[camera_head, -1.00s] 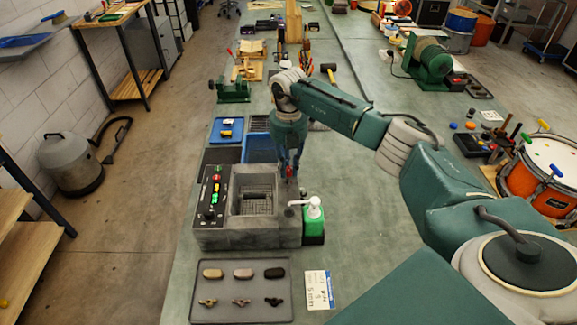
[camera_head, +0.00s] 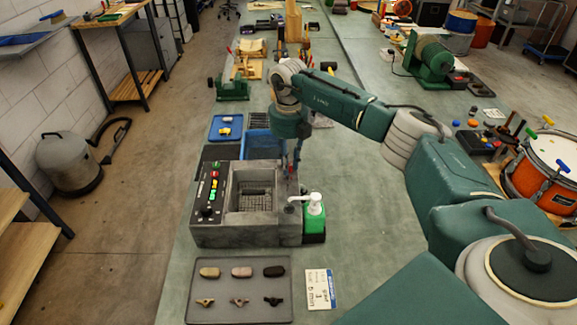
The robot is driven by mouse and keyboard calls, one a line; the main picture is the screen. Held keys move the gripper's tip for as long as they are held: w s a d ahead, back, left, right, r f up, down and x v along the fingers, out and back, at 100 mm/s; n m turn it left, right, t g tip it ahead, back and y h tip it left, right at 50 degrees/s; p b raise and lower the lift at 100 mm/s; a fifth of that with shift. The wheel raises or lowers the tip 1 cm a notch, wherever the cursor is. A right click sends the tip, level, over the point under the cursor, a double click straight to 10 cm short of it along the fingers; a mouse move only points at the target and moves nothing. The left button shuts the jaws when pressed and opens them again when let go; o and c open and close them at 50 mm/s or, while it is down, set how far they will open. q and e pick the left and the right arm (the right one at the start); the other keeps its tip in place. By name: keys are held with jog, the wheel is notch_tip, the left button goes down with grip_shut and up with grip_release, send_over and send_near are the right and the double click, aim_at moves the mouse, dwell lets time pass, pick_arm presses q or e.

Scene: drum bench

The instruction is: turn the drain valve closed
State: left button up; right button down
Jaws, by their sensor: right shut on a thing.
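A grey ultrasonic-style tank unit (camera_head: 215,236) with an open basin (camera_head: 253,190) stands on the bench. My right gripper (camera_head: 292,170) points down at the tank's back right corner. Its fingers are small and dark in the head view. My left gripper is not in view.
A green bottle with a white pump (camera_head: 313,208) stands close by, right of the tank. A grey tray (camera_head: 240,312) with several small parts lies in front. A blue tray (camera_head: 257,146) is behind the tank.

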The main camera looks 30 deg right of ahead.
jog(key=n+b, duration=0.2)
jog(key=n, duration=0.3)
jog(key=shift+w+n, duration=0.1)
jog(key=shift+n, duration=0.2)
jog(key=n+b, duration=0.1)
jog(key=n, duration=0.4)
jog(key=shift+r+b, duration=0.15)
jog(key=shift+b, duration=0.15)
jog(key=shift+n, duration=0.4)
jog(key=c, duration=1.6)
grip_release()
jog(key=shift+o, duration=0.2)
notch_tip(320, 180, up, 12)
